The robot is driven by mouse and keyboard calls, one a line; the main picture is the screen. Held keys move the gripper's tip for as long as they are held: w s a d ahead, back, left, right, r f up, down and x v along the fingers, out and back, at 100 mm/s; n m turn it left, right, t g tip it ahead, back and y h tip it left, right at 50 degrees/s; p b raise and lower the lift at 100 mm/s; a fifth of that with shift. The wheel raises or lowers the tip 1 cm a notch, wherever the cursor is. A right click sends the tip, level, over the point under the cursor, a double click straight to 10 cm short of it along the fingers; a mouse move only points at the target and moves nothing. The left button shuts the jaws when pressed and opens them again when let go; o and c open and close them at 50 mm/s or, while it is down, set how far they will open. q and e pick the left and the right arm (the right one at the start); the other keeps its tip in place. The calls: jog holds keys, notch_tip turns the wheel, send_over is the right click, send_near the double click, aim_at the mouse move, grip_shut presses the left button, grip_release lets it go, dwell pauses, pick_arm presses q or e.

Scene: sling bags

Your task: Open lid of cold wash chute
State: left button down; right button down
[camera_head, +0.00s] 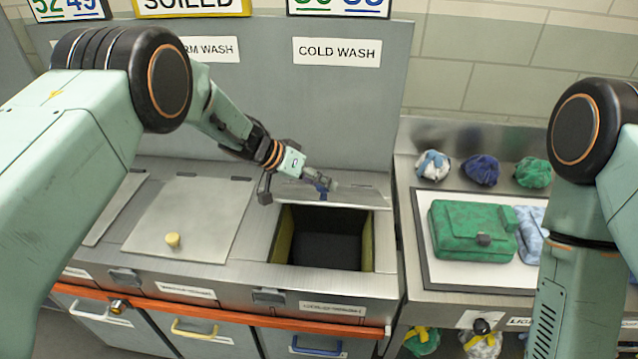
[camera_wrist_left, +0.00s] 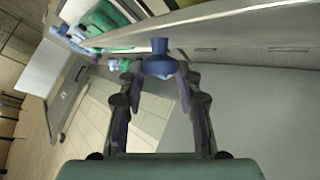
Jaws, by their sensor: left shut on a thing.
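The cold wash chute lid (camera_head: 345,192) is a grey metal panel, raised at the back of the chute opening (camera_head: 320,240) under the COLD WASH sign (camera_head: 337,51). The opening is dark inside with yellowish side walls. My left gripper (camera_head: 321,186) is shut on the lid's blue knob. In the left wrist view the blue knob (camera_wrist_left: 158,62) sits between the fingertips, with the lid (camera_wrist_left: 240,35) behind it. My right arm stands at the right in the head view, but its gripper is out of frame.
The neighbouring warm wash lid (camera_head: 190,220) lies closed with a yellow knob (camera_head: 173,240). A green bag (camera_head: 472,232) lies on a white tray (camera_head: 455,277) to the right. Several coloured bundles (camera_head: 481,170) sit behind it. An orange rail (camera_head: 220,313) runs along the front.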

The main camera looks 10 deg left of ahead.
pick_arm(q)
jog(key=shift+w+r, duration=0.1)
dwell(0.3)
jog(key=c, duration=0.9)
grip_release()
jog(key=v, duration=1.2)
jog(key=shift+c, duration=0.2)
